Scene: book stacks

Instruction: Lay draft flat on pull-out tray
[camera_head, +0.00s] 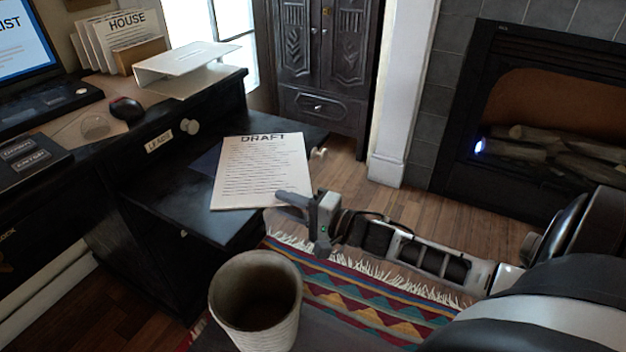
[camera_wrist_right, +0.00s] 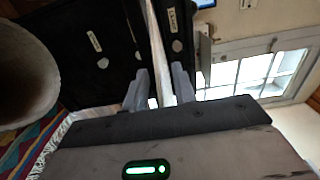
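The draft (camera_head: 260,175), a white printed sheet or thin stack headed DRAFT, lies face up, roughly level, over the black pull-out tray (camera_head: 180,205). Whether it touches the tray is unclear. My right gripper (camera_head: 284,203) is at its near right corner, with its fingers about the edge. In the right wrist view the draft (camera_wrist_right: 157,50) shows as a narrow white strip running between the two fingers of the gripper (camera_wrist_right: 160,92), which appear closed on it. My left gripper is not in view.
A cup-like pot (camera_head: 255,300) stands close in front. The desk (camera_head: 60,210) at left bears a laptop, mouse (camera_head: 126,108), white stand (camera_head: 187,68) and papers labelled HOUSE (camera_head: 125,38). A drawer labelled LEADS (camera_head: 159,142) is above the tray. A fireplace (camera_head: 540,130) is at right.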

